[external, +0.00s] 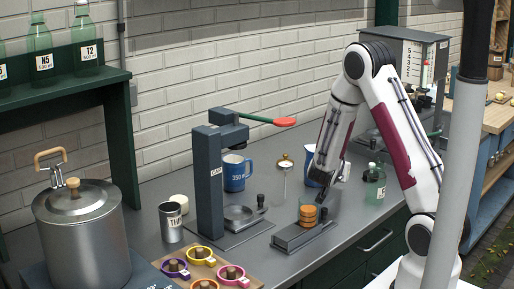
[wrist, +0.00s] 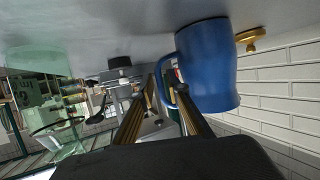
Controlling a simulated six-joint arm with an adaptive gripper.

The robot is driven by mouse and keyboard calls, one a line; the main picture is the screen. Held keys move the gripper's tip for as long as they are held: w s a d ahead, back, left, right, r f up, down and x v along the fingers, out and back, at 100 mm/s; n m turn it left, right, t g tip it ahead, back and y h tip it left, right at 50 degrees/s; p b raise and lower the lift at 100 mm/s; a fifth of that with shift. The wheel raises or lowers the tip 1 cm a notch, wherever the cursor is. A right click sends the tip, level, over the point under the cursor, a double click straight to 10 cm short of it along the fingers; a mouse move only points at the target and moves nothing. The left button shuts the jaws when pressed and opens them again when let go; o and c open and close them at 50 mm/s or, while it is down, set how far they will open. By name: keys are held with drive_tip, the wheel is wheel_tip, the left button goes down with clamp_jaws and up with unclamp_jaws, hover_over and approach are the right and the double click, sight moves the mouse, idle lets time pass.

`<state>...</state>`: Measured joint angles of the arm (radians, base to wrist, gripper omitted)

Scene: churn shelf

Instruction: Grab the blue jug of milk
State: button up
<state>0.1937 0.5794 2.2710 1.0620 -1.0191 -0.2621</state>
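A blue jug (external: 312,171) stands on the grey counter, mostly hidden behind my arm in the external view. In the wrist view the blue jug (wrist: 209,66) is large and close, right of centre, with its handle on its left side. What is inside it cannot be seen. My gripper (external: 323,190) is low over the counter beside the jug. In the wrist view my gripper's fingers (wrist: 164,88) are apart, with the handle showing between and just beyond the tips. I cannot tell whether they touch it. A second blue mug, marked 350 (external: 236,173), stands by the lever press.
The dark press (external: 208,185) with a red-tipped lever is left of the jug. A green glass bottle (external: 375,188) stands right of my gripper; a green glass bottle also shows in the wrist view (wrist: 40,95). A brick wall is behind.

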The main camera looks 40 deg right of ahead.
drive_tip(key=shift+w+d+f, duration=0.25)
drive_tip(key=shift+d, duration=0.4)
clamp_jaws()
